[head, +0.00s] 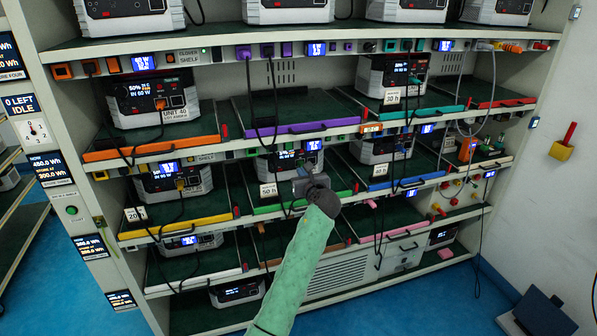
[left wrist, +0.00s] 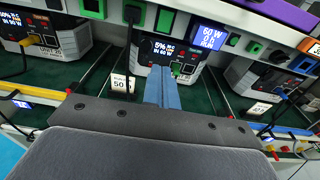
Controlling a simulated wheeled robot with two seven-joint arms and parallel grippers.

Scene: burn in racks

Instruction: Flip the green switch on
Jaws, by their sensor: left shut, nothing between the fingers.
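My left gripper (head: 303,186) is in front of the middle bay with the green front bar (head: 268,208). In the left wrist view its blue fingers (left wrist: 162,84) are shut and empty, pointing at a white and black power unit (left wrist: 187,52) with a lit display. A small green switch-like part (left wrist: 189,69) shows on that unit's front, just right of the fingertips. I cannot tell its position or whether the fingers touch it. Other green parts, such as one on the rail above (left wrist: 165,20), also show. My right gripper is not in view.
The rack has several shelves of power units, with coloured trays and hanging cables. A 50 h card (left wrist: 122,85) stands left of the fingers. A black cable (left wrist: 131,50) hangs close to them. A dark box (head: 537,312) sits on the blue floor at right.

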